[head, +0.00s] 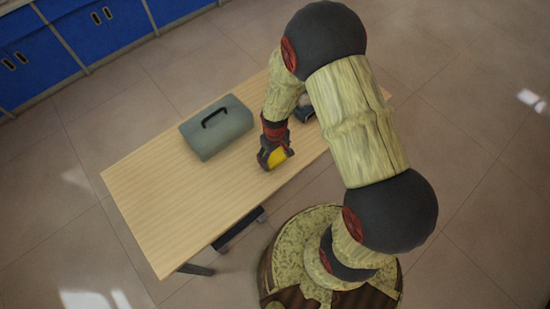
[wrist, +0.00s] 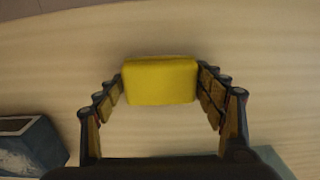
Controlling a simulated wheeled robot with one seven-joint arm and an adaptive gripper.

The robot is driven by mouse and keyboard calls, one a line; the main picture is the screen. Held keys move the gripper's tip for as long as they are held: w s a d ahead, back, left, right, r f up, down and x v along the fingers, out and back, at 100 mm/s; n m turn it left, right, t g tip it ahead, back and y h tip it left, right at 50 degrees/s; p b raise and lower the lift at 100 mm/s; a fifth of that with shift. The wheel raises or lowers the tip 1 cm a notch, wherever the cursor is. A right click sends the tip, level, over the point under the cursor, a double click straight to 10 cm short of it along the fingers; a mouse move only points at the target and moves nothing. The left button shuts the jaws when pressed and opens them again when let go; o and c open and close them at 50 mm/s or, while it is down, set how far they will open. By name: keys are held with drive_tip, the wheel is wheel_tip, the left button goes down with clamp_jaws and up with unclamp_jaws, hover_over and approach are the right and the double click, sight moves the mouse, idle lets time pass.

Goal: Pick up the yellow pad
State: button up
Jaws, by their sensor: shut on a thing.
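The yellow pad (wrist: 160,82) is a small yellow block, held between the two fingers of my gripper (wrist: 160,90) in the wrist view. The fingers touch its left and right sides. In the head view, my gripper (head: 272,157) is over the near part of the wooden table, and a bit of the yellow pad (head: 278,156) shows at its fingers. I cannot tell whether the pad still touches the table top.
A grey-green toolbox (head: 218,128) with a dark handle stands on the table (head: 150,205) to the left of my gripper. A dark blue-grey object (head: 304,113) lies behind my arm, partly hidden. The left end of the table is clear. Blue cabinets (head: 90,35) stand behind.

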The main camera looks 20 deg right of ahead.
sight(276, 157)
drive_tip(key=shift+r, duration=0.1)
drive_tip(key=shift+c, duration=0.3)
drive_tip(key=shift+r, duration=0.25)
drive_tip(key=r+p, duration=0.1)
drive_tip(key=r, duration=0.2)
drive_tip(key=shift+s+d+r+p, duration=0.1)
drive_tip(key=shift+s+r+p, duration=0.1)
drive_tip(key=shift+p, duration=0.1)
drive_tip(key=s+d+r+p, duration=0.3)
drive_tip(key=s+r, duration=0.6)
drive_tip(key=s, duration=0.4)
drive_tip(key=shift+d, duration=0.55)
drive_tip(key=o, duration=0.6)
drive_tip(key=c, duration=0.5)
